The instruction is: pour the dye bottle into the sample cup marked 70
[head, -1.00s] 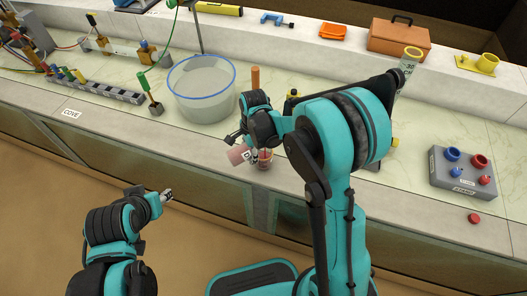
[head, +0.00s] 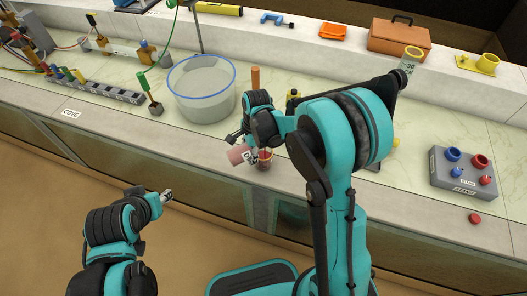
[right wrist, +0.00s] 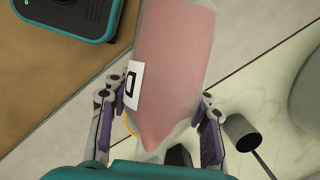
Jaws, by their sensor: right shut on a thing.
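The dye bottle (head: 237,155) is pink with a white label marked D. It is tipped over, its base end to the left. It fills the middle of the right wrist view (right wrist: 172,55). My right gripper (head: 247,141) is shut on it; its fingers (right wrist: 157,122) stand on both sides of the bottle. A small cup (head: 264,164) with red in it stands close to the bottle's right, partly behind my right arm. I cannot read its mark, and the bottle's mouth is hidden. My left gripper (head: 167,195) hangs in front of the bench, away from everything; its jaw opening is unclear.
A grey box with blue and red knobs (head: 462,172) is at the right. Yellow things show partly behind my right arm. The bench front left of the cup is clear.

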